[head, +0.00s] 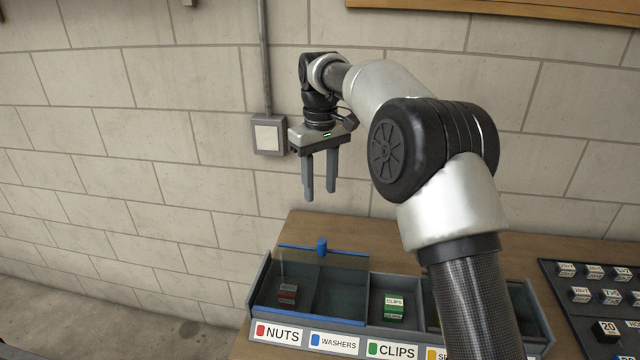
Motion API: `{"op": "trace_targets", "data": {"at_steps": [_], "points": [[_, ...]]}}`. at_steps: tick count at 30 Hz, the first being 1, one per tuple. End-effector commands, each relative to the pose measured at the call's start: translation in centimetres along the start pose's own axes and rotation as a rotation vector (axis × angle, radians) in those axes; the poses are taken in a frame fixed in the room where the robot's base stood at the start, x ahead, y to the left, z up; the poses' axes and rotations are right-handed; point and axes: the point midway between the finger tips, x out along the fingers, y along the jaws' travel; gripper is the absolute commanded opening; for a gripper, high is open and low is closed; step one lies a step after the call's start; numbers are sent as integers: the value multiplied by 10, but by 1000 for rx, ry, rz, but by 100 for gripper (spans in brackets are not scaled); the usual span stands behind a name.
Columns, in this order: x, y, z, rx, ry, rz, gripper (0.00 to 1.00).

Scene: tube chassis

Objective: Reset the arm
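My gripper (320,196) hangs from my raised arm, pointing down, above the back left of the wooden bench. Its two grey fingers are apart with a gap between them. I see nothing held between them. It is well above the parts tray and touches nothing.
A grey parts tray (375,334) has labelled compartments for nuts, washers and clips; my arm hides part of its right side. A blue-edged clear lid (322,247) is at its left. A dark rack (566,290) with several small blocks is at right. A block wall (150,150) stands behind.

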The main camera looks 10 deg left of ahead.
Motion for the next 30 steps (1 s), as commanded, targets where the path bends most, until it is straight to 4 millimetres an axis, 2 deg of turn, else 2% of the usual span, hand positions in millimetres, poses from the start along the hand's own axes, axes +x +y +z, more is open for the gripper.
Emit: {"op": "trace_targets", "data": {"at_steps": [7, 11, 14, 18, 21, 25, 30], "points": [[-5, 1, 2, 5, 4, 4, 39], [-31, 8, 21, 39, 29, 24, 39], [-64, 14, 53, 94, 64, 51, 39], [-105, 21, 111, 195, 121, 92, 39], [-125, 21, 156, 272, 163, 117, 39], [-142, 16, 217, 375, 222, 146, 39], [-143, 0, 295, 516, 302, 174, 39]]}}
